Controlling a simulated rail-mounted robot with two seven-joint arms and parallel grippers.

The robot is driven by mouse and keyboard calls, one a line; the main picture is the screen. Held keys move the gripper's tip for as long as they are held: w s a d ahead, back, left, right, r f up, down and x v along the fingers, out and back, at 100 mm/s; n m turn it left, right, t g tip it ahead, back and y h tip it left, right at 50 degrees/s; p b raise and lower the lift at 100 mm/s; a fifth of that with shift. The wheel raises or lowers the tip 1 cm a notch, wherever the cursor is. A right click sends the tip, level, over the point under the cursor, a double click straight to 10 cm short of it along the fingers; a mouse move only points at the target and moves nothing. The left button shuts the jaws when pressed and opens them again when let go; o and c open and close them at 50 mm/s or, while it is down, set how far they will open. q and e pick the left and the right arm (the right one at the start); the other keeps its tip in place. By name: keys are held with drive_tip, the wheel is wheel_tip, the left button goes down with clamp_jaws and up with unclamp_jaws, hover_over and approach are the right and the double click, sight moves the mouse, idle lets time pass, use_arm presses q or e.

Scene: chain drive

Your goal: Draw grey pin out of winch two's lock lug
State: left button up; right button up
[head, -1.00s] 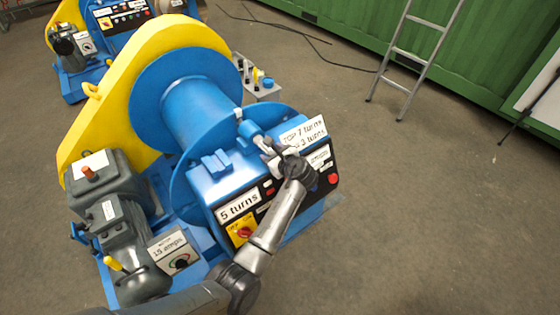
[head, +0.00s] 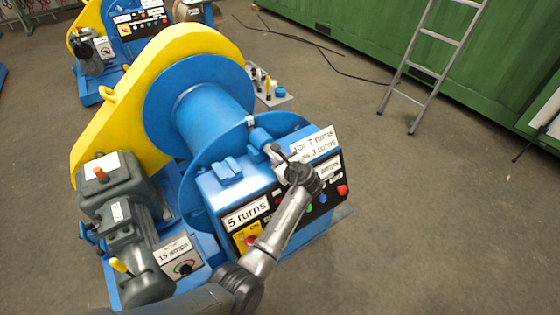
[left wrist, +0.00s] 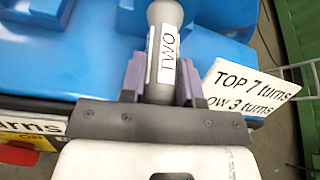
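The grey pin (left wrist: 165,14) shows in the left wrist view as a rounded grey bar with a white tag reading TWO. My left gripper (left wrist: 162,80) has its two fingers close on either side of this bar, with no clear gap, and looks shut on it. In the head view the left gripper (head: 274,152) is at the blue lock lug (head: 259,137) on top of winch two's control box (head: 232,190). The gripper hides most of the pin there. My right gripper is not in view.
The blue drum (head: 210,118) and yellow chain guard (head: 150,85) stand behind the lug. A sign reading TOP 7 turns (head: 316,144) is close to the right of the gripper. A grey motor (head: 125,225) is at left. Open floor lies to the right.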

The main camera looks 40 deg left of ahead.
use_arm(q)
clamp_jaws()
drive_tip(key=shift+d, duration=0.1)
drive_tip(key=shift+s+d+p, duration=0.2)
drive_tip(key=shift+d+p, duration=0.3)
drive_tip(key=shift+d, duration=0.05)
drive_tip(key=shift+s+d+p, duration=0.15)
drive_tip(key=shift+d+p, duration=0.3)
drive_tip(key=shift+d, duration=0.1)
drive_tip(key=s+d+p, duration=0.2)
drive_tip(key=d+p, duration=0.1)
drive_tip(key=d, duration=0.4)
drive_tip(key=s+d+p, duration=0.3)
drive_tip(key=d+p, duration=0.1)
drive_tip(key=d, duration=0.4)
drive_tip(key=shift+d, duration=0.15)
idle(1.2)
drive_tip(key=shift+w+r, duration=0.1)
